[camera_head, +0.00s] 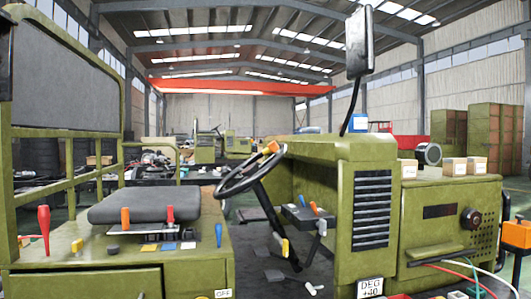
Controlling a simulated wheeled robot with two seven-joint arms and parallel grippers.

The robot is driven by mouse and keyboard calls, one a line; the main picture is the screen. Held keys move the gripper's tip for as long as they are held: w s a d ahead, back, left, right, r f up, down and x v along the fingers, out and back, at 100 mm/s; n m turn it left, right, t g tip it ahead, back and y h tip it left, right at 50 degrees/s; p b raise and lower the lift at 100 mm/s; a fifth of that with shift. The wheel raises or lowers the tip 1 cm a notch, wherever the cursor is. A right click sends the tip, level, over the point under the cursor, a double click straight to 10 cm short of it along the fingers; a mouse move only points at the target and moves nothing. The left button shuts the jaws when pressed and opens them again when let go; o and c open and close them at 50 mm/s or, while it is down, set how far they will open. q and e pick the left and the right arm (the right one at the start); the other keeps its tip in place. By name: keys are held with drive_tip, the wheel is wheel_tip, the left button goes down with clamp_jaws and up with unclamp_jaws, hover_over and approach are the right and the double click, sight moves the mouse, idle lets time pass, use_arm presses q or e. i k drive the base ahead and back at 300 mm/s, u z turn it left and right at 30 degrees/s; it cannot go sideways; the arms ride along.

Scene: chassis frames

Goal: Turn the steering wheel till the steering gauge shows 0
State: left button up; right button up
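The black steering wheel (222,188) is tilted on its dark column (272,222) in the open cab of the olive vehicle, right of the seat. An orange and yellow piece (270,148) sits at the top of its rim. The steering gauge (370,287) is a white plate at the bottom, on the front of the olive housing, and reads "DEG +40". Neither of my grippers shows in this view.
A grey seat (145,207) with coloured levers stands left of the wheel. The louvred olive housing (372,210) and a mirror on a stalk (360,42) are to its right. Loose coloured wires (470,272) hang at lower right.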

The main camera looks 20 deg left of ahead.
sight(251, 174)
drive_tip(key=z, duration=0.7)
drive_tip(key=i, duration=0.95)
drive_tip(key=u, duration=0.65)
